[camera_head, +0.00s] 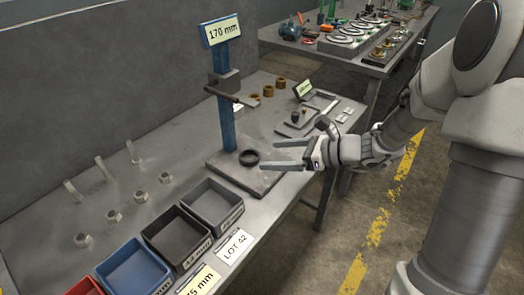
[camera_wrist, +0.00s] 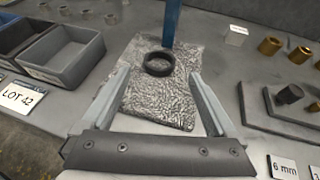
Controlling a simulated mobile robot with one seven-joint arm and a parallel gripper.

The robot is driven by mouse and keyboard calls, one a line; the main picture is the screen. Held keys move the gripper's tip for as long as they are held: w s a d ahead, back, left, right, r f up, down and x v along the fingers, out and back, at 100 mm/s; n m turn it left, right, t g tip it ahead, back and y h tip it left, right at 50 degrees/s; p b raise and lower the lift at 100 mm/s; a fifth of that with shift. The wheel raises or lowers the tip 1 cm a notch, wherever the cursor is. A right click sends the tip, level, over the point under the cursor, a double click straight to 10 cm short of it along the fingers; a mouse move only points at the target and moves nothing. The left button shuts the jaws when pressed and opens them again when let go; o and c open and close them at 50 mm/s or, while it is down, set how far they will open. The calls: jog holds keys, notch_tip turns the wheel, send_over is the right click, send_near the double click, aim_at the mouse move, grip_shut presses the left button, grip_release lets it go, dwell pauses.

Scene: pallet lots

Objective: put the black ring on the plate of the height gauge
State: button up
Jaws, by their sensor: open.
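The black ring (camera_head: 249,158) lies flat on the grey plate (camera_head: 240,177) of the height gauge, close to the foot of its blue column (camera_head: 227,115). In the wrist view the ring (camera_wrist: 158,64) rests on the far half of the plate (camera_wrist: 150,105), just in front of the column (camera_wrist: 171,22). My gripper (camera_head: 275,155) is open and empty. Its two fingers point toward the ring, one on each side in the wrist view (camera_wrist: 160,95), with a gap between the fingertips and the ring. A 170 mm sign (camera_head: 223,30) tops the column.
Grey (camera_head: 212,204), black (camera_head: 177,238) and blue (camera_head: 134,271) bins stand left of the plate, with bolts and nuts behind them. Brass bushings (camera_head: 268,91) and a small dark stepped block (camera_wrist: 290,94) stand to the right. A wall (camera_head: 100,90) runs behind the bench.

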jog(key=p+v, duration=0.1)
jog(key=v, duration=0.5)
jog(key=shift+s+d, duration=0.15)
jog(key=shift+d, duration=0.15)
